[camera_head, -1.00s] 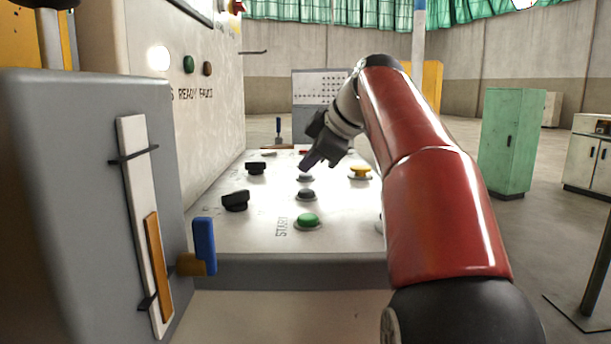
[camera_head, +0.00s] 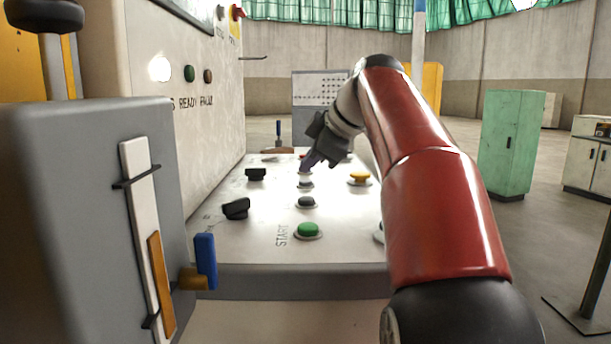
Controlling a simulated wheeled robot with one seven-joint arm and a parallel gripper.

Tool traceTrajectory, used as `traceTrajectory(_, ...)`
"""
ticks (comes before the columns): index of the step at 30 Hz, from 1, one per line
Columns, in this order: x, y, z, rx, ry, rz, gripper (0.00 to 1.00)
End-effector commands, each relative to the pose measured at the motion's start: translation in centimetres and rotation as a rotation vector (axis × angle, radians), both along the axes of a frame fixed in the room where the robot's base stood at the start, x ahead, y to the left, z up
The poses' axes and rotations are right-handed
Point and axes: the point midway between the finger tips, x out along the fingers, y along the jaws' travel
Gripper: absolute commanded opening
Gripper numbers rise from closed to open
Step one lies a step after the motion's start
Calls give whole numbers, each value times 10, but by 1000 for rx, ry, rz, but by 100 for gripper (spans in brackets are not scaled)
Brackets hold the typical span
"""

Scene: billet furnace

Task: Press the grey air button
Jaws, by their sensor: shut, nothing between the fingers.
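The sloping white control panel (camera_head: 245,240) carries a column of buttons in its middle. A grey button (camera_head: 305,185) sits at the far end of that column, and a darker grey one (camera_head: 307,202) is nearer to me. No air label can be read, so I cannot tell which is the air button. The green START button (camera_head: 308,230) is nearest. My gripper (camera_head: 305,168) is shut and empty, pointing down-left just above the far grey button. A small pale gap seems to show between fingertips and button; contact is unclear.
Two black knobs (camera_head: 236,208) are on the panel's left, and a yellow button (camera_head: 359,178) is on the right. A blue-handled lever (camera_head: 205,260) stands at the left front. A grey box (camera_head: 95,200) fills the left foreground. The upright white wall (camera_head: 200,140) borders the panel.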

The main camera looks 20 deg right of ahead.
Motion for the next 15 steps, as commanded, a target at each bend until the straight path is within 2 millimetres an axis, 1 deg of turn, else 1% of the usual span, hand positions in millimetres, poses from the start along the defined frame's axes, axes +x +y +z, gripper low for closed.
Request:
traceTrajectory(10, 0, 0, 2, 0, 0, 0, 0)
traceTrajectory(15, 0, 0, 16, 0, 0, 0, 0)
